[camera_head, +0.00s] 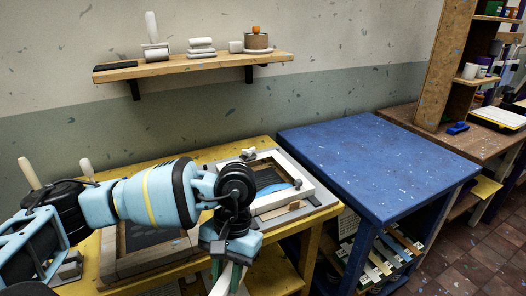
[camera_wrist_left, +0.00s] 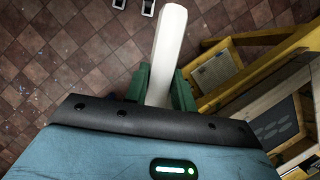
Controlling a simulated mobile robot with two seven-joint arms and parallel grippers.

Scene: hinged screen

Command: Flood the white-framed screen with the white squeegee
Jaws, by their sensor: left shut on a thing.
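The white-framed screen (camera_head: 302,188) sits on the yellow table, right of my left arm. A patch of blue ink (camera_head: 272,188) shows on its dark mesh, and my wrist hides its left part. My left gripper (camera_head: 228,276) is in front of the screen, over the near side of the table. Its green fingers are shut on the white squeegee (camera_wrist_left: 170,45), seen as a long white bar in the left wrist view. The squeegee is apart from the screen. The fingers partly hide it in the head view. My right gripper is not in view.
A wooden-framed screen (camera_head: 112,262) lies on the yellow table (camera_head: 262,146), partly behind my left arm. A blue table (camera_head: 380,160) with a clear top stands to the right. A wall shelf (camera_head: 190,68) holds several containers.

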